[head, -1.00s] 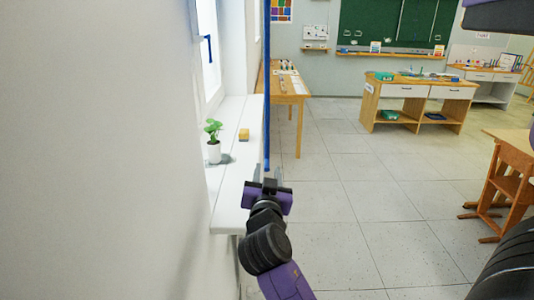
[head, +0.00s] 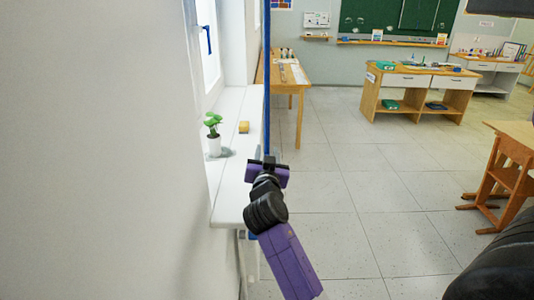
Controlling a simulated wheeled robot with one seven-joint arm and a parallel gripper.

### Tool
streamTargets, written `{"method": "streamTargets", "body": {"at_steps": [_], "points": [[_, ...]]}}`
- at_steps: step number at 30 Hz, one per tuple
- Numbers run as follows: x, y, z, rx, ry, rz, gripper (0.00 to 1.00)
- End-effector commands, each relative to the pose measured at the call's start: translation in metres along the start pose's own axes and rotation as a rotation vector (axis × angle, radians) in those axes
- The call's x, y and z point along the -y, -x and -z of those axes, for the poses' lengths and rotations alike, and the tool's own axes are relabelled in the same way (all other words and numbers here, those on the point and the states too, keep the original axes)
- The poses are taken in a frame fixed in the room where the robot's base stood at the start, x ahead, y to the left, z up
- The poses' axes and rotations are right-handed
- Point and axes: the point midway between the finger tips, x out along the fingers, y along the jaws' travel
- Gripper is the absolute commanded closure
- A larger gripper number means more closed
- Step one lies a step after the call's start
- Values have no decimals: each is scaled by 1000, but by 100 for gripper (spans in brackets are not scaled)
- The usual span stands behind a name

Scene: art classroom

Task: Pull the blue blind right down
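The blue blind (head: 267,80) shows edge-on in the head view as a thin upright blue strip. It hangs just right of the window sill and runs from the top edge of the picture down to my gripper. My gripper (head: 268,161) is at the strip's lower visible end, beside the sill's right edge. I see it from behind, and its fingers are hidden by its own body. I cannot tell whether it grips the blind or where the blind's bottom edge is.
The window has a blue handle (head: 208,40). A wooden table (head: 290,76) stands beyond the blind. A desk (head: 510,165) is at right. The floor between is clear.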

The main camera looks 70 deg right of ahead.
Motion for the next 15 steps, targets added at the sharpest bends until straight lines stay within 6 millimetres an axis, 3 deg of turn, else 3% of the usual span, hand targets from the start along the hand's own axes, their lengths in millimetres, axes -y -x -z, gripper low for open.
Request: {"method": "streamTargets", "body": {"at_steps": [1,6,15], "points": [[0,0,0,0,0,0,66],[0,0,0,0,0,0,99],[-1,0,0,0,0,-2,100]]}}
